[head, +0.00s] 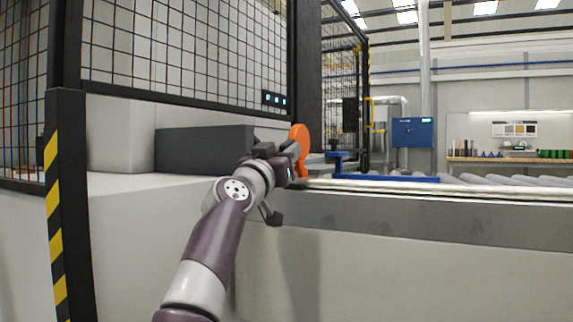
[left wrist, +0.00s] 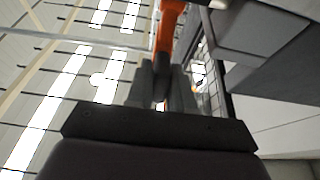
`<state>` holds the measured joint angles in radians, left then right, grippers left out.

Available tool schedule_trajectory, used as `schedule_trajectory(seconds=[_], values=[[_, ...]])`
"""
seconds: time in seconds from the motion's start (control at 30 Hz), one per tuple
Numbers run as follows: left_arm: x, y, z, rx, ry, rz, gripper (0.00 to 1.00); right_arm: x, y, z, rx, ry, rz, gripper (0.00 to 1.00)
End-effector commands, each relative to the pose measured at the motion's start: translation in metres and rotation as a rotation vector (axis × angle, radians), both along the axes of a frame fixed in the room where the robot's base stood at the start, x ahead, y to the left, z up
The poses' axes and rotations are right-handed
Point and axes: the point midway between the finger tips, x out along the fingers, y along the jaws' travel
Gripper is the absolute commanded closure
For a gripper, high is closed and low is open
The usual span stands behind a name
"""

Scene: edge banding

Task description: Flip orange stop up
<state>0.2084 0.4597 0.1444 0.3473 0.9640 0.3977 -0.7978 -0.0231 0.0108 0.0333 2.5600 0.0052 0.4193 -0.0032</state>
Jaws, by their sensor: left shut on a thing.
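The orange stop (head: 300,138) stands at the near left end of the conveyor in the head view. Its rounded top points up and its lower part runs down behind my gripper. My left gripper (head: 292,164) is at the stop and shut on it. In the left wrist view, the orange stop (left wrist: 168,28) rises from between the dark fingers of my left gripper (left wrist: 162,85). The fingers hide its gripped part. My right gripper is in neither view.
A dark grey block (head: 200,150) sits left of the stop, below a black mesh fence (head: 180,50). A blue bracket (head: 385,178) lies along the conveyor's edge (head: 430,189) to the right. A yellow-and-black post (head: 53,200) stands at the left. Grey rollers (head: 500,180) extend right.

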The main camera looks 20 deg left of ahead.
Motion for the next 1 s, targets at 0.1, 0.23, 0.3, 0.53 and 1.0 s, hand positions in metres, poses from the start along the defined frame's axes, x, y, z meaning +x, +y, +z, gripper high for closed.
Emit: schedule_trajectory(seconds=[0.1,0.23,0.3,0.53,1.0], values=[[0.001,0.000,-0.001,-0.001,-0.001,-0.001,1.00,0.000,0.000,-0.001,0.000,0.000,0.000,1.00],[0.001,0.000,-0.001,-0.001,-0.001,-0.001,1.00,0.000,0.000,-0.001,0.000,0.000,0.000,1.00],[0.001,0.000,-0.001,-0.001,0.000,-0.001,1.00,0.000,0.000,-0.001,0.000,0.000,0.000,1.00],[0.001,0.000,-0.001,-0.001,0.000,-0.001,0.57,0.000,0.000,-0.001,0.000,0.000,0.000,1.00],[-0.040,0.006,-0.028,0.001,-0.004,0.003,0.57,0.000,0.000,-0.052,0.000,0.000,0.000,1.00]])
